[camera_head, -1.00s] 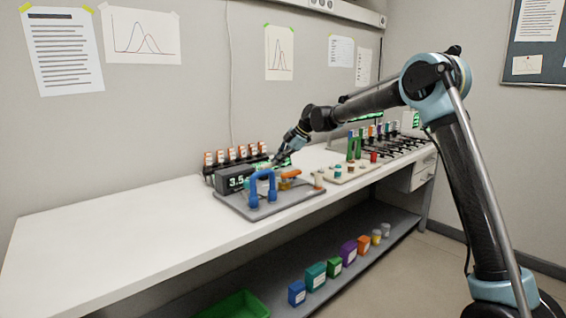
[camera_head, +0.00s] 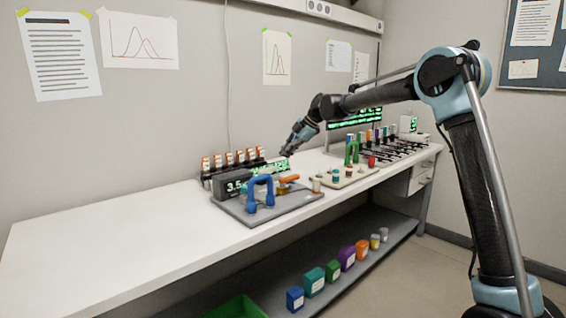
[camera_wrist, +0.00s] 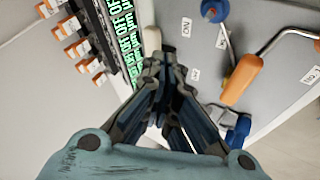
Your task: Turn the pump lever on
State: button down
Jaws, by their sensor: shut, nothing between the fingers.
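On the grey board (camera_head: 284,208) in the head view stand a blue U-shaped handle (camera_head: 260,193) and a smaller orange handle (camera_head: 288,178). In the wrist view the orange handle (camera_wrist: 241,79) is on a bent metal rod, right of my fingers, with small white labels around it. Some labels are too small to read surely. No label clearly names the pump lever. My gripper (camera_head: 284,153) is above and behind the board, apart from the handles. In the wrist view my gripper (camera_wrist: 166,60) has its fingertips together, with nothing between them.
A row of orange-and-white pieces (camera_wrist: 76,47) stands left of my fingers, beside a green display (camera_wrist: 124,35) reading OFF on several lines. A dark box (camera_head: 232,184) shows 3.5. Another board (camera_head: 345,179) with small parts is to the right. The left table (camera_head: 110,235) is clear.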

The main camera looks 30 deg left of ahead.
jog(key=shift+v, duration=1.3)
jog(key=shift+w+d, duration=0.1)
jog(key=shift+w, duration=0.1)
jog(key=s+d+m+t+h, duration=0.2)
jog(key=d+m, duration=0.5)
jog(key=d, duration=1.3)
jog(key=s+d+m+t+h, duration=0.1)
jog(key=s+d+m, duration=0.4)
jog(key=d, duration=1.6)
jog(key=s+d+f+m+h, duration=0.1)
jog(key=s+d+f+m, duration=0.35)
jog(key=d, duration=0.35)
jog(key=s+d+f+m+h, duration=0.1)
jog(key=s+d+f+m, duration=0.3)
jog(key=d, duration=0.3)
jog(key=s+d+f+m+h, duration=0.2)
jog(key=s+d+f+m, duration=0.6)
jog(key=s+d+f, duration=0.4)
jog(key=s+f, duration=0.1)
jog(key=s, duration=0.3)
jog(key=shift+f+m+t, duration=0.35)
jog(key=shift+t, duration=0.05)
